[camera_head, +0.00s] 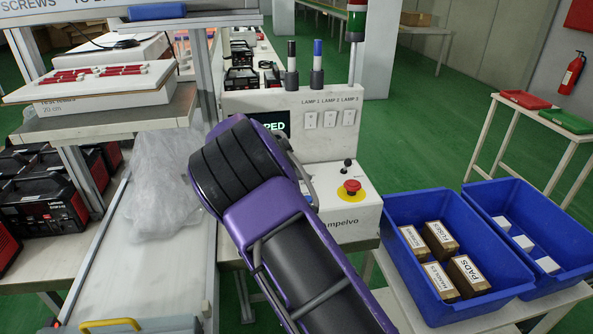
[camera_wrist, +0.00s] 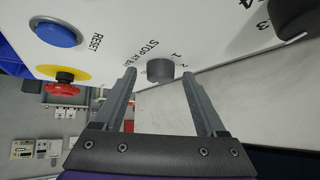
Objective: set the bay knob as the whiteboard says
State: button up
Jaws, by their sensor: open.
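The wrist view shows a white panel (camera_wrist: 110,35) with a round grey knob (camera_wrist: 160,70) beside the curved words "STOP AT B…". The digits 1 and 2 are printed at its right. Its pointer setting cannot be read. My gripper (camera_wrist: 159,74) is open, with one fingertip on each side of the knob in the picture; I cannot tell whether they touch it. In the head view my arm hides the knob and gripper. The whiteboard (camera_head: 60,14) shows only its lower edge, with "SCREWS" and a cut-off "TO B…".
A blue RESET button (camera_wrist: 56,32) and a red stop button (camera_wrist: 64,86) are near the knob. A dark round part (camera_wrist: 293,14) lies by the digits 3 and 4. Blue crates with boxes (camera_head: 408,277) stand right of the machine (camera_head: 350,215). Plastic wrap (camera_head: 160,190) lies left.

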grip_shut()
